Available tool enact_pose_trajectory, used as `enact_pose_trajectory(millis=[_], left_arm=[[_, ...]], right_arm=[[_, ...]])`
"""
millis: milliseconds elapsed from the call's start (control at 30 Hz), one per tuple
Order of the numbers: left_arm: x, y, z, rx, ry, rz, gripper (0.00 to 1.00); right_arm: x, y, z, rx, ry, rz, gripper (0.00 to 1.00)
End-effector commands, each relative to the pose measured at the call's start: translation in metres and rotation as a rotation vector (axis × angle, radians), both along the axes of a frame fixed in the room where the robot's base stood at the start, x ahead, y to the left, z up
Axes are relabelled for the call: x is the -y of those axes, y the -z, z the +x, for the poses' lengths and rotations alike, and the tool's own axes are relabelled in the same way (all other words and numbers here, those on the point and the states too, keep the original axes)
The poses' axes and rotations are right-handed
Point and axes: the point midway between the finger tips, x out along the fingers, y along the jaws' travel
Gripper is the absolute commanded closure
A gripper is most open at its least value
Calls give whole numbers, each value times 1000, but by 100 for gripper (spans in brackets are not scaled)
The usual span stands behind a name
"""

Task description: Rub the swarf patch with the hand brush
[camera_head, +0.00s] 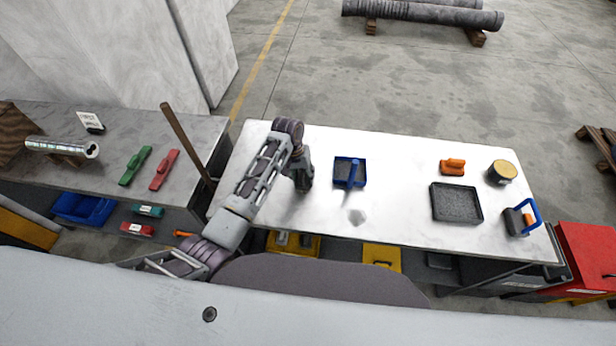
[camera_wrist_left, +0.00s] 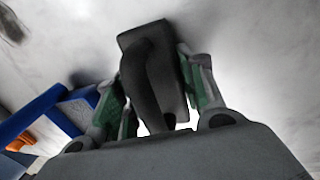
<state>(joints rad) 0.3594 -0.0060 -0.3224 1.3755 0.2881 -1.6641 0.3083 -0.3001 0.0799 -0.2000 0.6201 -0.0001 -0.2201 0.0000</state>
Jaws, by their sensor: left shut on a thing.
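My left gripper (camera_head: 304,182) is over the left part of the white table. In the left wrist view its green-padded fingers (camera_wrist_left: 158,85) are shut on a dark block with a curved black handle, which looks like the hand brush (camera_wrist_left: 150,60). Its bristles are hidden, and I cannot tell whether it touches the tabletop. The swarf patch looks to be the small grey patch (camera_head: 357,216) on the table, to the right of and nearer than the gripper. A dark smudge (camera_wrist_left: 10,25) at the wrist view's upper left may be this patch. My right gripper is not in view.
A blue dustpan (camera_head: 346,172) lies just right of the gripper. Further right are an orange tool (camera_head: 452,167), a round tin (camera_head: 502,171), a black tray (camera_head: 457,203) and a blue-handled tool (camera_head: 521,217). A stick (camera_head: 184,137) leans at the table's left. The front middle is mostly clear.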

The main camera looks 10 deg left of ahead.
Motion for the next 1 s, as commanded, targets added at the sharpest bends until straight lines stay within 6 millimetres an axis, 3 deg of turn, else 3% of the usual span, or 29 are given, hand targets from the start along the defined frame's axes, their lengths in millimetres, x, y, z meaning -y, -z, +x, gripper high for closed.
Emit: enact_pose_trajectory(millis=[567, 1000], left_arm=[[-8, 2, -1, -4, -2, 2, 83], [-30, -1, 0, -2, -2, 1, 83]], right_arm=[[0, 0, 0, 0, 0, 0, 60], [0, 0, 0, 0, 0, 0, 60]])
